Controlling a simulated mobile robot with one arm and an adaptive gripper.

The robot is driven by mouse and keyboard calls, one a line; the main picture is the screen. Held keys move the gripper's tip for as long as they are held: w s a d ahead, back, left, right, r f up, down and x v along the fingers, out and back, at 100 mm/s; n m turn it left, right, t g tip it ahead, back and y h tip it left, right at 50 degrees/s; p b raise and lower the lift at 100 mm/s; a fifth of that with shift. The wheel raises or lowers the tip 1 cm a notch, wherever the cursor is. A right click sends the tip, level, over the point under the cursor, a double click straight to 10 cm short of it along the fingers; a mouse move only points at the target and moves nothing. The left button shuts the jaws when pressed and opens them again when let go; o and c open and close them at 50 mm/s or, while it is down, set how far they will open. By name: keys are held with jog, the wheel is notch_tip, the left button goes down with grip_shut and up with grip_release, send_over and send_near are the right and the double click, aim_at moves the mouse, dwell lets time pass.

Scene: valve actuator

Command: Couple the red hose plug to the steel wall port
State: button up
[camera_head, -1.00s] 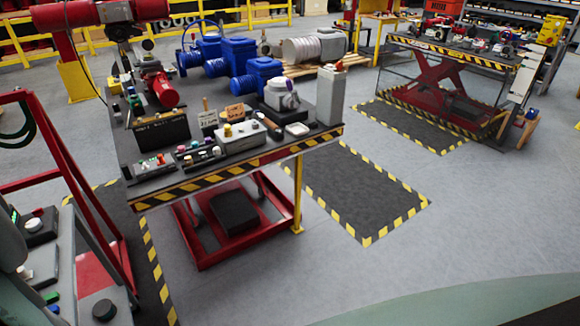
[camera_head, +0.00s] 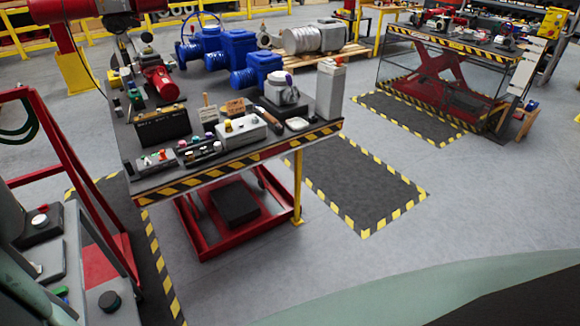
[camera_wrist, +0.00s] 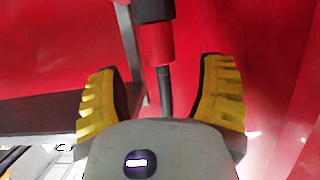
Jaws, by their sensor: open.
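In the wrist view, the yellow-padded fingers of my gripper (camera_wrist: 161,70) are spread wide apart with a gap between them. A red cylinder with a black upper end (camera_wrist: 156,44), which looks like the red hose plug, shows between and beyond the fingertips. A dark grey rod or hose (camera_wrist: 165,92) runs down from it toward the palm. Neither finger appears to touch it. Large red surfaces fill the background. I cannot pick out the steel wall port in either view. My gripper is not in the head view.
In the head view, a workbench (camera_head: 240,163) with a striped edge carries blue valves (camera_head: 210,47), a white box (camera_head: 240,132) and small parts. A red frame (camera_head: 75,190) stands at left. A striped floor mat (camera_head: 365,185) lies clear beside the bench. Another lift table (camera_head: 450,45) is at back right.

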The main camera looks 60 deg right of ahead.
jog(key=shift+p+x, duration=0.35)
jog(key=shift+x, duration=1.45)
jog(key=shift+a+f, duration=0.15)
jog(key=shift+f, duration=0.05)
jog(key=shift+o, duration=0.4)
grip_shut()
